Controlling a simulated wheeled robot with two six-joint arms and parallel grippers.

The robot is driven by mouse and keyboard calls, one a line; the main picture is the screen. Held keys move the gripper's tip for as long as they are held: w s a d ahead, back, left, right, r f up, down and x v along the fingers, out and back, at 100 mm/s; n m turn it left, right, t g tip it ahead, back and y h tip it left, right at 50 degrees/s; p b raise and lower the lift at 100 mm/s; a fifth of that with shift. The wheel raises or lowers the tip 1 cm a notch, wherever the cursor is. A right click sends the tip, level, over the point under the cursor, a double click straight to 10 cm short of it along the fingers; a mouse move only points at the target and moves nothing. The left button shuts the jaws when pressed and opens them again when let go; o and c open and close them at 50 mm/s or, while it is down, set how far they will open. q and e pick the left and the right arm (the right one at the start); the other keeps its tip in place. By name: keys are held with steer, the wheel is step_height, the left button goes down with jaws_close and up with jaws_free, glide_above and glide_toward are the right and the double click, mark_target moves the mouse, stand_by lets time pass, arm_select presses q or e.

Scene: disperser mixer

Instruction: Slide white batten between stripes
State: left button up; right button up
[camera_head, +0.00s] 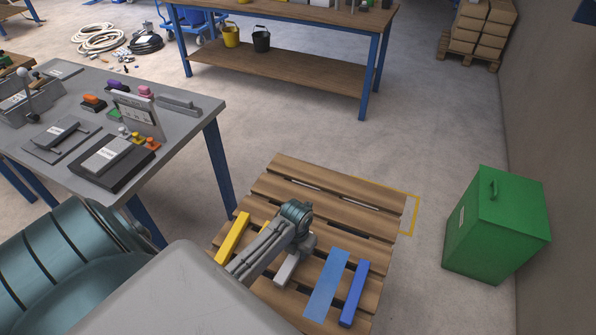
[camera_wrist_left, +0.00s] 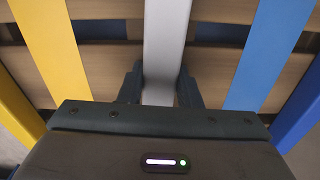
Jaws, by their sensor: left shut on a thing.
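The white batten (camera_head: 287,271) lies across the slats of a wooden pallet (camera_head: 335,190); my left arm hides part of it. My left gripper (camera_wrist_left: 160,88) is shut on it, one finger on each side; from the head it shows from above (camera_head: 302,243). In the left wrist view the white batten (camera_wrist_left: 166,35) runs between a flat yellow stripe (camera_wrist_left: 55,45) and a flat blue stripe (camera_wrist_left: 268,55), apart from both. It looks nearer the blue stripe (camera_head: 326,285). My right gripper is not in view.
A yellow batten (camera_head: 233,238) lies left of the yellow stripe, and a blue batten (camera_head: 354,293) right of the blue stripe. A green bin (camera_head: 497,225) stands right of the pallet. A grey table (camera_head: 190,118) with devices stands at the left. Floor is clear behind the pallet.

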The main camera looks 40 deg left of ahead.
mark_target(293, 258)
arm_select(q)
steer(key=shift+s+d+p, duration=0.2)
steer(key=shift+s+p, duration=0.2)
steer(key=shift+s, duration=0.2)
steer(key=shift+s+d+p, duration=0.15)
steer(key=shift+s+p, duration=0.2)
steer(key=shift+s, duration=0.25)
steer(key=o, duration=1.1)
step_height(293, 258, up, 11)
steer(key=shift+f+b, duration=0.1)
steer(key=shift+b, duration=0.25)
